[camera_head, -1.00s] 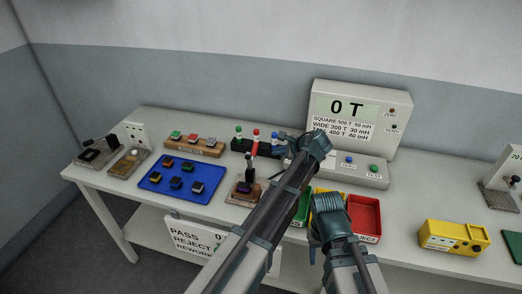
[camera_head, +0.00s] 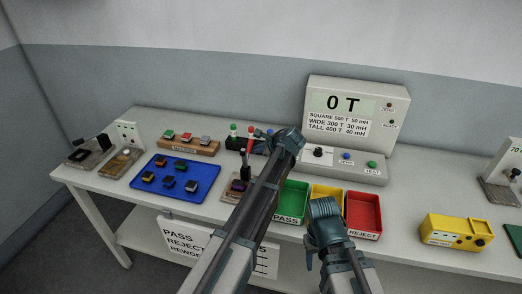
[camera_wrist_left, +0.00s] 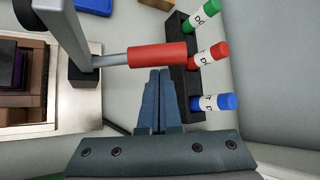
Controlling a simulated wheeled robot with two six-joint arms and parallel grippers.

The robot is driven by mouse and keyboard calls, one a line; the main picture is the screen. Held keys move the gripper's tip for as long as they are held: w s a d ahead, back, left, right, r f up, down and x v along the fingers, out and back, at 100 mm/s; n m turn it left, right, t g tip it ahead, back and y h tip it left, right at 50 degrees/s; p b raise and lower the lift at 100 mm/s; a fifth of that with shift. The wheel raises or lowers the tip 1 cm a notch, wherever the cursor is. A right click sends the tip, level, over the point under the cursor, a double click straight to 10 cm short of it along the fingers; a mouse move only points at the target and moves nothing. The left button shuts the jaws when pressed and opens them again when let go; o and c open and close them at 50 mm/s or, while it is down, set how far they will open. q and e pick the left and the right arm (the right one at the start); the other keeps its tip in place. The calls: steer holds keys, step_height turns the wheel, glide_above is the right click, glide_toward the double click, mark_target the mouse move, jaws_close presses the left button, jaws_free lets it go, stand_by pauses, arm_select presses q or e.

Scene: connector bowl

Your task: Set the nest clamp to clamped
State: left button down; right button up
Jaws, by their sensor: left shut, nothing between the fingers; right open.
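The nest clamp has a red handle (camera_wrist_left: 158,55) on a grey metal arm (camera_wrist_left: 66,30). Its fixture (camera_head: 238,186) stands right of the blue tray in the head view, with a dark part in its nest (camera_wrist_left: 12,65). The handle stands up from the fixture in the head view. My left gripper (camera_wrist_left: 158,75) is shut and empty, its fingertips close beside the red handle; contact cannot be told. In the head view my left gripper (camera_head: 272,138) partly hides the pen rack. My right gripper (camera_head: 323,210) is open in front of the bins, holding nothing visible.
A rack (camera_wrist_left: 182,75) with green, red and blue pens stands close behind the handle. Green (camera_head: 290,203), yellow and red (camera_head: 364,212) bins lie right of the fixture. A tester (camera_head: 355,110) stands behind them. A blue tray (camera_head: 205,172) holds several connectors.

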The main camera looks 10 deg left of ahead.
mark_target(245, 154)
arm_select(q)
steer(key=shift+s+a+r+p, duration=0.2)
steer(key=shift+s+r+p, duration=0.2)
steer(key=shift+r, duration=0.3)
steer(key=shift+s, duration=0.1)
steer(key=s+r+n+t+y+b, duration=0.1)
steer(key=s+n+t+b, duration=0.1)
steer(key=t+b, duration=0.1)
steer(key=s+r+n+t+y+b, duration=0.1)
steer(key=s+t+b, duration=0.1)
steer(key=b, duration=0.2)
steer(key=s+n+t+b, duration=0.2)
steer(key=t+b, duration=0.1)
steer(key=b, duration=0.1)
steer(key=shift+s+a+r+n+t+y, duration=0.15)
steer(key=shift+r+n+t+y, duration=0.15)
steer(key=shift+r+y, duration=0.1)
steer(key=shift+s+r+b, duration=0.25)
steer(key=shift+s+b, duration=0.05)
steer(key=shift+b, duration=0.1)
steer(key=shift+s, duration=1.15)
steer(key=shift+s+f, duration=0.15)
